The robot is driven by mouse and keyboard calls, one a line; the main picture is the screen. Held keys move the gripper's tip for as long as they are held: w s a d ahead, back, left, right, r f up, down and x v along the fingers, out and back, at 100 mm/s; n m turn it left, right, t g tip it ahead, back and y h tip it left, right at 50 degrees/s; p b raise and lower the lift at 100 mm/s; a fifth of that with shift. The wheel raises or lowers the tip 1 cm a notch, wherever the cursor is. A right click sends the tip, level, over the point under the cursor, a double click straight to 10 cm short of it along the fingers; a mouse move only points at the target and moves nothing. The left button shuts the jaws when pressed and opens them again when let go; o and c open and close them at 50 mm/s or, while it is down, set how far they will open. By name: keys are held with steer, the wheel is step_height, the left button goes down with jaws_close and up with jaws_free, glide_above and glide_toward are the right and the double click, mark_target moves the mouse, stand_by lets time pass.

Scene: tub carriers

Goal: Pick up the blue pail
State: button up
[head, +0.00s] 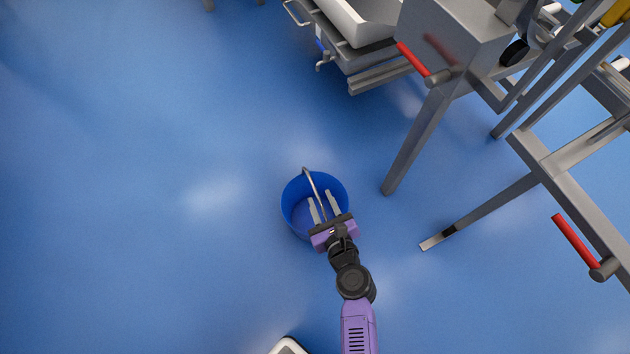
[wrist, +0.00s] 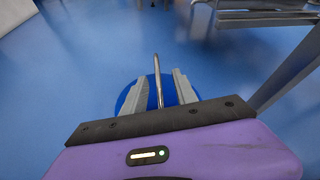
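The blue pail (head: 294,204) stands upright on the blue floor, with its thin metal handle (head: 309,181) raised above the rim. My gripper (head: 319,201) is over the pail, its two grey fingers apart. In the wrist view the handle (wrist: 157,75) runs between the two open fingers (wrist: 158,82), with a gap on each side. The blue pail (wrist: 127,97) shows below the fingers in that view, mostly hidden by my gripper. I cannot tell the exact height of the fingertips against the handle.
Steel frame legs (head: 420,140) stand to the right of the pail. A steel frame with a red handle (head: 574,241) is farther right. A steel cart with a white tub (head: 352,22) is at the top. The floor on the left is clear.

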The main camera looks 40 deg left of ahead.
mark_target(316, 192)
steer(key=x, duration=0.1)
steer(key=b+x, duration=0.1)
steer(key=x, duration=0.1)
steer(key=b+x, duration=0.1)
steer(key=shift+s+a+f, duration=0.15)
steer(key=shift+a+f, duration=0.1)
steer(key=shift+f, duration=0.1)
steer(key=shift+w+a, duration=0.25)
steer(key=shift+a, duration=0.1)
jaws_close()
stand_by(0.8)
